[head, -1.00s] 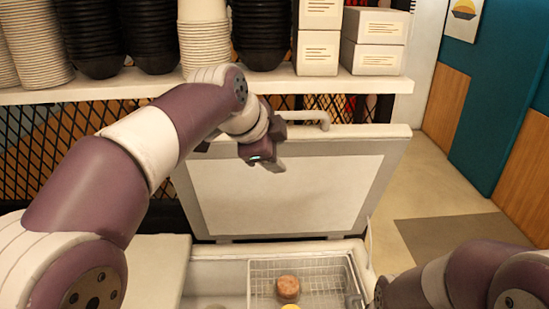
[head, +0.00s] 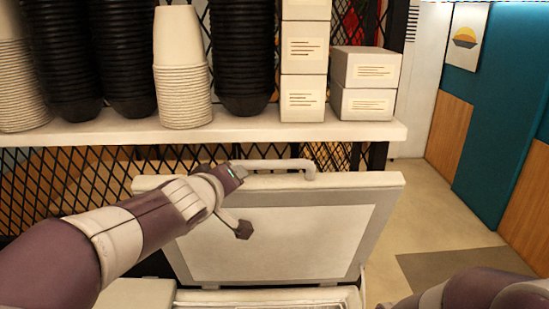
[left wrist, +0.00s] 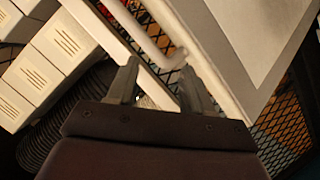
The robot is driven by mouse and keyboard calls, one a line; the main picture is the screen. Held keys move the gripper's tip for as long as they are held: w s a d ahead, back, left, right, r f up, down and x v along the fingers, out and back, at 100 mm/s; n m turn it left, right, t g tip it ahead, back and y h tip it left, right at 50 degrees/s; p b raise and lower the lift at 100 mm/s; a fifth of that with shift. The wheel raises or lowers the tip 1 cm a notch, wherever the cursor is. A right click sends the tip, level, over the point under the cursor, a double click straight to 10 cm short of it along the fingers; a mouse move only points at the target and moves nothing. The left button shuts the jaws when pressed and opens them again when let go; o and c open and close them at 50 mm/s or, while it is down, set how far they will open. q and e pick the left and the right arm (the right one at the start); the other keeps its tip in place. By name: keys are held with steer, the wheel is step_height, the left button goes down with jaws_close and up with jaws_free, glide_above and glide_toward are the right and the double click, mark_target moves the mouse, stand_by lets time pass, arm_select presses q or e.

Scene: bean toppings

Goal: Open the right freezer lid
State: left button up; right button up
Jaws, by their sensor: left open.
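The right freezer lid (head: 275,245) stands raised and tilted back, its pale inner panel facing me in the head view. Its white bar handle (head: 285,165) runs along the top edge. My left gripper (head: 240,202) is in front of the lid's upper left part, below the handle's left end. In the left wrist view the fingers of the left gripper (left wrist: 158,88) are spread and empty, with the lid (left wrist: 265,35) and handle (left wrist: 140,30) beyond them. I cannot tell whether a finger touches the lid. My right gripper is out of view; only the right arm shows.
A white shelf (head: 230,129) above the lid carries stacks of black bowls (head: 245,60), pale cups (head: 183,85) and white boxes (head: 365,85). A black mesh (head: 60,185) stands behind. Only a strip of the freezer's opening (head: 270,298) shows. The floor at right (head: 420,215) is clear.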

mark_target(268, 165)
arm_select(q)
steer(key=w+d+n, duration=0.2)
steer(key=w+n, duration=0.1)
steer(key=w+d+f+n+h, duration=0.1)
steer(key=w+d+n, duration=0.2)
steer(key=w, duration=0.1)
steer(key=w+d+f+n+h, duration=0.1)
steer(key=w+d+n, duration=0.1)
steer(key=w+d, duration=0.1)
steer(key=shift+w+n, duration=0.3)
steer(key=shift+n, duration=0.1)
steer(key=shift+w+d+f, duration=0.1)
steer(key=shift+w+d, duration=0.05)
steer(key=shift+w, duration=0.05)
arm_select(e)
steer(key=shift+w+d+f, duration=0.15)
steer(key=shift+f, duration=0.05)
arm_select(q)
steer(key=shift+w, duration=0.1)
